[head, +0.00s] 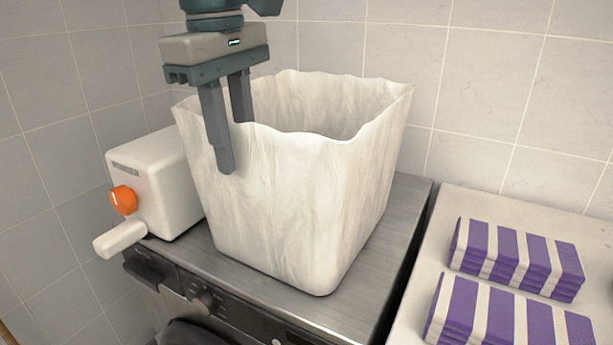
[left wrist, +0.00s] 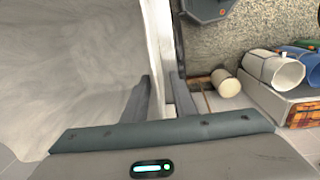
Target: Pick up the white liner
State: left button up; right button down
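The white liner (head: 290,195) is a tall, open, square-mouthed bin with a wavy rim and faint grey streaks. It stands upright on the metal top of a dark appliance. My left gripper (head: 234,147) points down over the liner's near-left rim. One finger is outside the wall and the other goes down inside, its tip hidden by the wall. The fingers are apart. In the left wrist view the liner's rim (left wrist: 160,50) runs between the two fingers (left wrist: 160,97). My right gripper is not in view.
A white box (head: 160,180) with an orange knob (head: 124,200) stands close left of the liner. A pale counter (head: 425,265) at right holds two purple-and-white striped folded towels (head: 515,258). A tiled wall is behind. The left wrist view shows white and blue cylinders (left wrist: 280,70) lower down.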

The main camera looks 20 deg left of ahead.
aim_at(240, 186)
pick_arm(q)
jog(key=shift+f+p, duration=0.7)
jog(key=shift+p, duration=0.15)
jog(key=f, duration=0.1)
jog(key=f+p, duration=0.1)
jog(key=f, duration=0.1)
jog(key=shift+w+a, duration=0.15)
jog(key=shift+w, duration=0.1)
jog(key=shift+f+p, duration=0.3)
jog(key=shift+f, duration=0.05)
grip_shut()
dwell(0.8)
